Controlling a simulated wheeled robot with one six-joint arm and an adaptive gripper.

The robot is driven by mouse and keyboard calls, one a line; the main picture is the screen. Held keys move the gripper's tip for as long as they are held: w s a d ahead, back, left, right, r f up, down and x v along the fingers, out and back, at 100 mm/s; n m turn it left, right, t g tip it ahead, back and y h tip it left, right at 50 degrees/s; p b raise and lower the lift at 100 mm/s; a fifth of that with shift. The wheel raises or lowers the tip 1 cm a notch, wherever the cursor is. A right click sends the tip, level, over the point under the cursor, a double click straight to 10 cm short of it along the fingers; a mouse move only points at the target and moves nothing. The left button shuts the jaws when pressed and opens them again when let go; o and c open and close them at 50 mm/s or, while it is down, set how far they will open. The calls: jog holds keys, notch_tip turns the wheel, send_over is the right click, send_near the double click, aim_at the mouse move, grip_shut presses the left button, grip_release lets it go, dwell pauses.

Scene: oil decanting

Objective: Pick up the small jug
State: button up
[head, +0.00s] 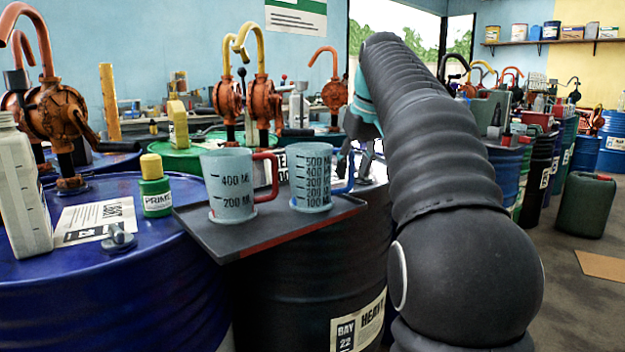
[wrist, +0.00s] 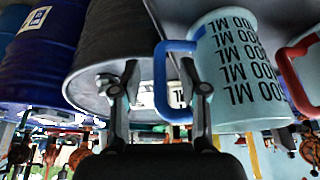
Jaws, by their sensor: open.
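Two pale translucent measuring jugs stand upright on a dark tray (head: 245,232) in the head view. The left jug (head: 228,185) has a red handle and 400 and 200 ML marks. The right jug (head: 309,180) has a blue handle and several marks up to 500 ML. They look alike in size. My gripper (head: 362,158) is just right of the blue handle, partly hidden by my arm. In the upside-down wrist view, my gripper (wrist: 160,75) is open, with the blue handle (wrist: 160,85) showing between its fingers. I cannot tell whether they touch it.
The tray sits on a black drum (head: 300,285). A green bottle with a yellow cap (head: 155,190) and a white canister (head: 18,185) stand on the blue drum (head: 120,275) at left. Rusty hand pumps (head: 262,100) rise behind. Open floor (head: 575,315) is at right.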

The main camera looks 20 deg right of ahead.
jog(key=shift+x, duration=0.8)
jog(key=shift+c, duration=0.2)
grip_shut()
jog(key=shift+r, duration=0.1)
notch_tip(320, 180, up, 9)
jog(key=shift+w+f+p, duration=0.1)
jog(key=shift+w+p, duration=0.05)
jog(key=shift+p, duration=0.4)
jog(key=shift+r, duration=0.5)
